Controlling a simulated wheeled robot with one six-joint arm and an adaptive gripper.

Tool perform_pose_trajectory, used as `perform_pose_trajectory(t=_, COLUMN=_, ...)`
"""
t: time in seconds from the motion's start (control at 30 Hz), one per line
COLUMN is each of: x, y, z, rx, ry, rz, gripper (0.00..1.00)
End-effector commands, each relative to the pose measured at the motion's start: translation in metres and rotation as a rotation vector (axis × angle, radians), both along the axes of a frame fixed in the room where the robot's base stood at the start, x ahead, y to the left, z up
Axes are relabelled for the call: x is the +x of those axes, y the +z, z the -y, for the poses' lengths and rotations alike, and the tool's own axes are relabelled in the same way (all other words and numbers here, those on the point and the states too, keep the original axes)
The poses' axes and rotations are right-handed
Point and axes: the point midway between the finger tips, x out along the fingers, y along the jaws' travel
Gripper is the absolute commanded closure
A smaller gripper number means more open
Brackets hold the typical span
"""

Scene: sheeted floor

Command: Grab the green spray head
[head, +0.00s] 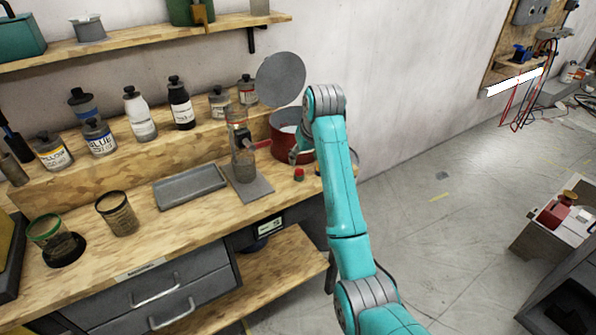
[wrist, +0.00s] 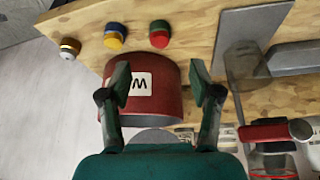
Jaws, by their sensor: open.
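A small red-and-green piece (head: 299,174), which may be the green spray head, stands on the bench in front of the red pot. The wrist view shows this piece (wrist: 159,34) near the top, beyond the pot. Its exact shape is too small to tell. My gripper (wrist: 160,82) is open and empty, its two fingers spread apart in the wrist view. The red pot (wrist: 155,95) with a white W label appears between and beyond the fingers. In the head view my turquoise arm hides most of the gripper.
Blue-and-yellow (wrist: 115,36) and brown-and-white (wrist: 69,47) pieces stand beside the red-and-green one. The red pot (head: 283,143) has a grey disc (head: 280,78) above it. A grey plate (head: 247,186) bears a clear dispenser.

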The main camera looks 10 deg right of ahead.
Motion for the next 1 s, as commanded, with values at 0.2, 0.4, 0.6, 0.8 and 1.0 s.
perform_pose_trajectory(t=0.2, x=0.005, y=0.003, z=0.0, rx=-0.001, ry=0.003, rz=-0.016, gripper=0.37)
perform_pose_trajectory(t=0.4, x=0.017, y=-0.025, z=-0.002, rx=-0.001, ry=0.003, rz=-0.015, gripper=0.37)
perform_pose_trajectory(t=0.6, x=0.023, y=-0.039, z=-0.002, rx=-0.001, ry=0.003, rz=-0.013, gripper=0.37)
perform_pose_trajectory(t=0.8, x=0.026, y=-0.059, z=-0.003, rx=-0.001, ry=0.003, rz=-0.014, gripper=0.37)
perform_pose_trajectory(t=1.0, x=0.034, y=-0.083, z=-0.004, rx=-0.001, ry=0.003, rz=-0.014, gripper=0.37)
